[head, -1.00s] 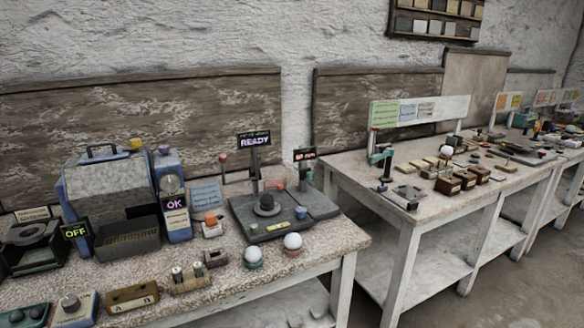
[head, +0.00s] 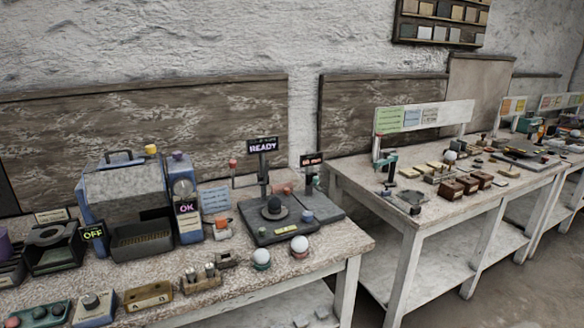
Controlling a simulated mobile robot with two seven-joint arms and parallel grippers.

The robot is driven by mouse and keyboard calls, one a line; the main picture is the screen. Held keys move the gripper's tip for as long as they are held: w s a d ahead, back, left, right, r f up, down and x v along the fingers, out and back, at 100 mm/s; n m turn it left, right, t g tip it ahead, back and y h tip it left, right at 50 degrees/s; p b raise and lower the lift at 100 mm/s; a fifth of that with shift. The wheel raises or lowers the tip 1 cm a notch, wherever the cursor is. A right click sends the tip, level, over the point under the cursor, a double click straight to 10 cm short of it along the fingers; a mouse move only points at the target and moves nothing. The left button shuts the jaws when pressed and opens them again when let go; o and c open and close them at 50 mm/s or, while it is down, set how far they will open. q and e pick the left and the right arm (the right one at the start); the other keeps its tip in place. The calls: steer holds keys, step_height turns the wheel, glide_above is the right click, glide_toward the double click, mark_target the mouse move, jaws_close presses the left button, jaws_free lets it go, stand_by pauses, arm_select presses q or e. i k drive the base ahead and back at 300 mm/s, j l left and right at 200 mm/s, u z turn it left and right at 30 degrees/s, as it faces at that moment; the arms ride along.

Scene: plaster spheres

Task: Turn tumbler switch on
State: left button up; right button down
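A blue machine with a grey drum-like cover (head: 122,188), which looks like the tumbler, stands at the back of the near bench on the left. A black sign reading OFF (head: 92,232) stands at its front left corner. A blue box with a dark round knob (head: 92,302) lies at the bench front. I cannot tell which part is the tumbler switch. Neither gripper is in view.
The near bench (head: 330,243) also holds a dark plate device with a READY sign (head: 263,146), two white spheres on small stands (head: 299,246), a box marked A and B (head: 148,295) and small blocks. A second bench (head: 408,220) stands to the right, with floor showing between the benches.

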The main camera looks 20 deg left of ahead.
mark_target(91, 302)
steer(key=l+u, duration=0.1)
steer(key=u, duration=1.75)
steer(key=j, duration=0.1)
